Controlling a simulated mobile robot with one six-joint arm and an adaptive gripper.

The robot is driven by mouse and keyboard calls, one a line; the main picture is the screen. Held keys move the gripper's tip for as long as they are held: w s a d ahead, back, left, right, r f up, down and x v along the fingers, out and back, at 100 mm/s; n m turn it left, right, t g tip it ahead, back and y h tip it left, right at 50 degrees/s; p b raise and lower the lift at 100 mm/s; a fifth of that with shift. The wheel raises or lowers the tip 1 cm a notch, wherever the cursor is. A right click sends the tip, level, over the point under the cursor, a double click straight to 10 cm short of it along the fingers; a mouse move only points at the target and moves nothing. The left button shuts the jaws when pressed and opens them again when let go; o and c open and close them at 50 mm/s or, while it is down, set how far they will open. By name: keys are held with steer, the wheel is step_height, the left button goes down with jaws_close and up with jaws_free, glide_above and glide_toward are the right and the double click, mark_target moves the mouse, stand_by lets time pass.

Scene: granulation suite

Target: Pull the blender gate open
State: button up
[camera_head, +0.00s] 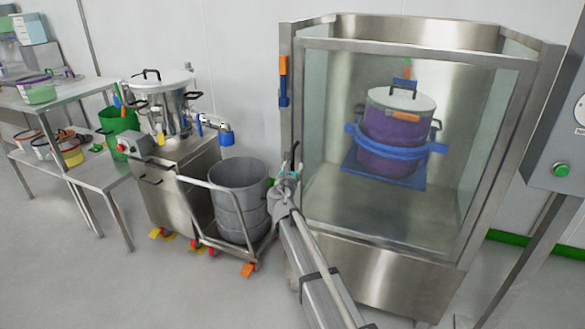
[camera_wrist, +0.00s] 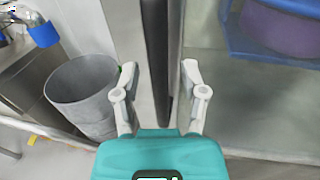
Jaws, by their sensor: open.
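The blender gate (camera_head: 418,54) is a clear panel in a steel frame on the front of the steel blender enclosure. It looks closed. Behind it a purple drum (camera_head: 398,130) with a pale lid sits in a blue holder (camera_head: 352,134). My gripper (camera_head: 290,172) is at the gate's left edge. In the wrist view my gripper (camera_wrist: 158,76) is open, with one finger on each side of a dark upright bar (camera_wrist: 156,40). The bar lies between the fingers, and I cannot tell whether they touch it.
A grey bin (camera_head: 238,195) on a wheeled cart stands just left of the gate, and it also shows in the wrist view (camera_wrist: 82,92). A steel pot (camera_head: 158,92) stands on a cabinet further left. A control box (camera_head: 562,130) is at the right. The floor in front is clear.

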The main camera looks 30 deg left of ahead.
jaws_close()
steer(key=shift+s+d, duration=0.1)
stand_by(0.3)
